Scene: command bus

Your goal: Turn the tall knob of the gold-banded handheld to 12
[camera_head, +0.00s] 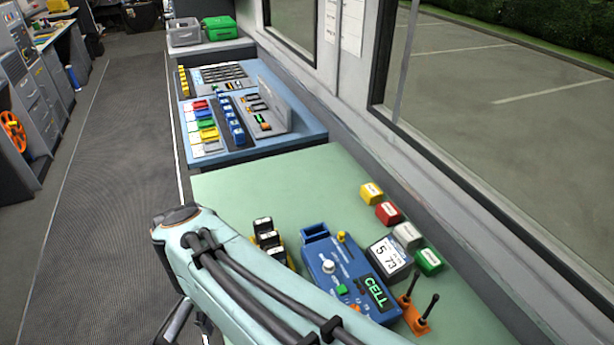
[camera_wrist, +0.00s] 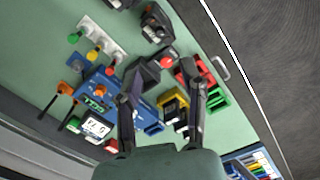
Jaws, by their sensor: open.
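In the wrist view, a black handheld with gold-yellow parts (camera_wrist: 172,106) stands on the green table (camera_wrist: 225,125), between the lines of my fingers. Its tall knob and any numbers are too small to make out. Red (camera_wrist: 188,72) and green (camera_wrist: 217,98) marked handhelds are close by.
A blue radio unit (camera_head: 325,258) reads CELL, beside a display (camera_head: 387,253). An orange piece with two black stalks (camera_head: 415,318) stands near it. Coloured blocks (camera_head: 388,212) line the window side. A blue console (camera_head: 290,148) lies beyond. The table's left part is clear.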

